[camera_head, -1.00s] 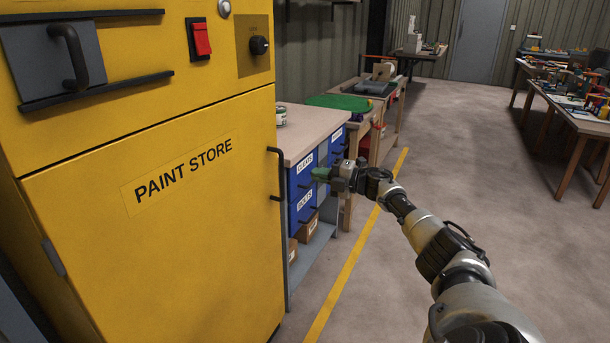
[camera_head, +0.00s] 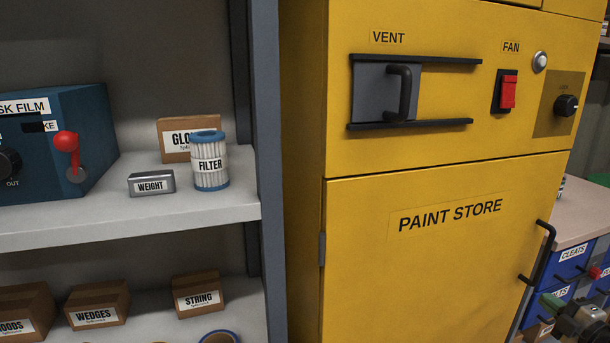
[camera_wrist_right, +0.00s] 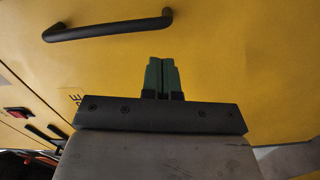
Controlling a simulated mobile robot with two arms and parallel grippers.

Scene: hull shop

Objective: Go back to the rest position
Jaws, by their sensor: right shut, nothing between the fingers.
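My right gripper (camera_head: 556,303) shows at the lower right edge of the head view, in front of the blue drawers. In the right wrist view its green fingers (camera_wrist_right: 162,77) are together, with nothing between them. The yellow paint store door fills most of that view behind the fingers, and the black door handle (camera_wrist_right: 108,27) lies above and left of them, apart from the gripper. In the head view the paint store (camera_head: 420,255) stands shut, its door handle (camera_head: 541,255) left of my right gripper. My left gripper is not in view.
A grey shelf unit (camera_head: 262,150) stands left of the cabinet. It holds a filter (camera_head: 210,162), a weight (camera_head: 152,184), a blue film machine (camera_head: 75,130) and small cartons. The blue drawers (camera_head: 572,258) sit under a bench top (camera_head: 580,212) at the right.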

